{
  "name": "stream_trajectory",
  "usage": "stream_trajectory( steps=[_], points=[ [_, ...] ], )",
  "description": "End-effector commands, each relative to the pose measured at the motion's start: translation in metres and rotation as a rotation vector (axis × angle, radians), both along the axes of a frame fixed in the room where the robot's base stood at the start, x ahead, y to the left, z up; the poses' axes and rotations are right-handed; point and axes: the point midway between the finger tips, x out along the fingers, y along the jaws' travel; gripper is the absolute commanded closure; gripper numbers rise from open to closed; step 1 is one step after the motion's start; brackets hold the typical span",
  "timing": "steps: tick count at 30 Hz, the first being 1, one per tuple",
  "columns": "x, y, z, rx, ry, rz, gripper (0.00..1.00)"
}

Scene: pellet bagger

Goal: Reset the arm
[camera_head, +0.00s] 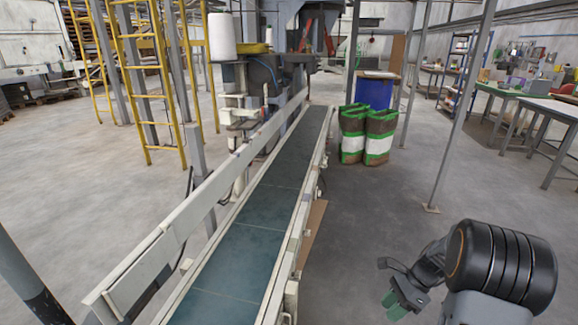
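My arm shows at the lower right, with a large black ribbed joint nearest the camera. My gripper (392,302) is dark with a green part at its tip, and it hangs low over the bare floor to the right of the conveyor. It is small and partly turned away, so I cannot tell whether its fingers are open or shut. I see nothing held in it.
A long conveyor (235,258) with a dark green belt and pale side rails runs away from me. Yellow ladders (150,80) stand left. Floor between is clear.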

Motion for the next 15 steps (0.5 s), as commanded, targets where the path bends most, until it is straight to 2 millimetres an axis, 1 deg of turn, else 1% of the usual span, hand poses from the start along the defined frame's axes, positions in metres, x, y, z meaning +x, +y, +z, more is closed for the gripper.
stream_trajectory(
  steps=[1, 2, 3, 5, 6, 8, 9, 11, 12, 15],
  points=[
    [-0.002, 0.011, 0.042, -0.036, -0.069, 0.095, 0.66],
    [-0.003, 0.016, 0.057, -0.057, -0.107, 0.152, 0.66],
    [-0.006, 0.023, 0.077, -0.083, -0.157, 0.227, 0.66],
    [-0.011, 0.033, 0.106, -0.121, -0.232, 0.343, 0.66],
    [-0.014, 0.040, 0.124, -0.146, -0.281, 0.420, 0.66],
    [-0.021, 0.049, 0.151, -0.183, -0.352, 0.537, 0.66],
    [-0.025, 0.055, 0.169, -0.208, -0.399, 0.617, 0.66],
    [-0.033, 0.065, 0.195, -0.245, -0.468, 0.738, 0.66],
    [-0.038, 0.070, 0.211, -0.269, -0.514, 0.816, 0.66],
    [-0.051, 0.083, 0.249, -0.329, -0.620, 1.010, 0.66]
  ],
)
